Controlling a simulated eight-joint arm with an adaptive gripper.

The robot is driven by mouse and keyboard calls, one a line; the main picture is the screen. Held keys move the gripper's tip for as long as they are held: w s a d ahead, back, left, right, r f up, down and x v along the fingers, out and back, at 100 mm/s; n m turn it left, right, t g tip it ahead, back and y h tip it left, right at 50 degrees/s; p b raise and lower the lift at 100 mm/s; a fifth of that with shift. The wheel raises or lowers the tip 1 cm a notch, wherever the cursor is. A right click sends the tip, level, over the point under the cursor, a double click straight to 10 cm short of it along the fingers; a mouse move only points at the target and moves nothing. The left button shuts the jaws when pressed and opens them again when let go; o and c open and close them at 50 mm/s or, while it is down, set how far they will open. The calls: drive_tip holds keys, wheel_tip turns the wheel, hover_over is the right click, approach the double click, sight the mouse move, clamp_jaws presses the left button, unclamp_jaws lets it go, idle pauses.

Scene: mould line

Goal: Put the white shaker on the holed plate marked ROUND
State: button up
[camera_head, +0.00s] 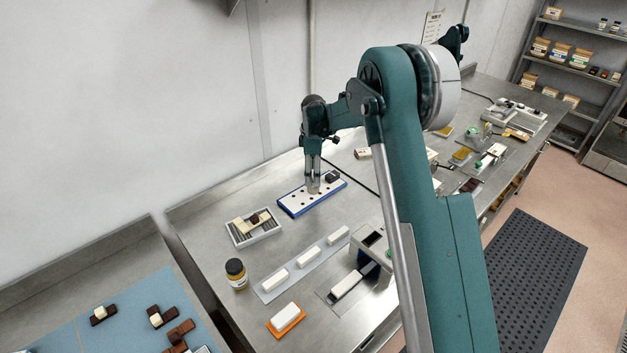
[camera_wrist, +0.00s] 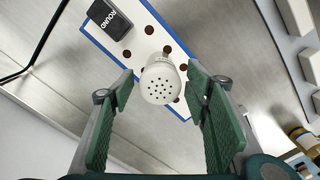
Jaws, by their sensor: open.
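The white shaker (camera_wrist: 160,84), with a holed top, stands upright on the holed plate and also shows in the head view (camera_head: 313,188). The plate is white with a blue edge (camera_wrist: 150,22) and dark round holes; it lies on the steel table in the head view (camera_head: 291,204). A dark block marked ROUND (camera_wrist: 109,19) sits at one end of it, also visible in the head view (camera_head: 333,177). My gripper (camera_head: 313,178) is open above the plate. In the wrist view its green pads lie either side of the shaker, with gaps. The shaker's base is hidden by its top.
A white tray with pieces in it (camera_head: 272,232) lies in front of the plate. A dark-lidded jar (camera_head: 236,273), a grey strip (camera_head: 264,296) with white blocks and an orange mat (camera_head: 272,328) are nearer. A wall stands behind the table; a black cable runs beside the plate.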

wheel_tip(320, 180, up, 9)
drive_tip(key=shift+f, duration=0.1)
idle(0.3)
idle(0.6)
drive_tip(key=shift+d, duration=0.15)
drive_tip(key=s+d+r+m+t, duration=0.2)
drive_tip(key=s+d+r+m, duration=0.2)
drive_tip(key=s+d+r, duration=0.65)
drive_tip(key=s+d+r+m+t, duration=0.1)
drive_tip(key=s+d+r+m, duration=0.3)
drive_tip(key=s+d+r, duration=0.55)
drive_tip(key=s+d+r+m+t, duration=0.1)
drive_tip(key=s+d+m, duration=0.15)
drive_tip(key=s, duration=0.75)
drive_tip(key=s+d+r+m+t, duration=0.1)
drive_tip(key=s+d+m, duration=0.15)
drive_tip(key=s, duration=0.85)
drive_tip(key=s+d+f+m+t, duration=0.1)
drive_tip(key=s+f+m, duration=0.1)
drive_tip(key=s, duration=0.4)
drive_tip(key=s+d+f+m+t, duration=0.1)
drive_tip(key=s+d+f+m, duration=0.1)
drive_tip(key=s, duration=0.5)
wheel_tip(320, 180, down, 2)
drive_tip(key=shift+s+d+f+m, duration=0.1)
drive_tip(key=shift+s+d+m, duration=0.15)
drive_tip(key=shift+m, duration=0.25)
